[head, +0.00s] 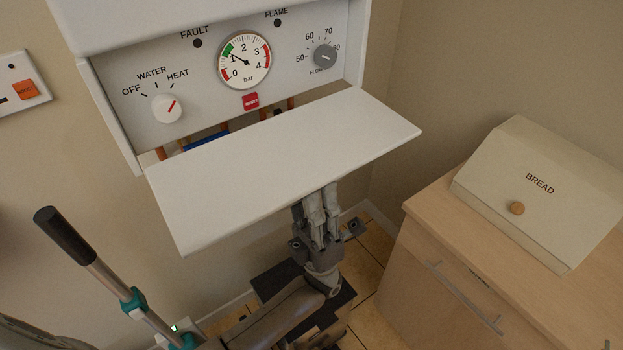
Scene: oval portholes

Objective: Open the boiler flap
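The boiler flap (280,168) is a white panel hinged along the bottom of the boiler's control panel (205,75). It is swung down and juts out towards me, so the dials behind it are uncovered. My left gripper (322,194) is below the flap's front edge, pointing up, with its fingers close together and nothing visible between them. Its fingertips are at or just behind the flap's edge and partly hidden; I cannot tell whether they touch the flap.
A wooden cabinet (440,255) with a bar handle stands at the right, with a cream bread box (545,190) on top. A wall switch (22,85) is at the far left. Pipes show in the gap behind the flap. Tiled floor (370,265) shows below.

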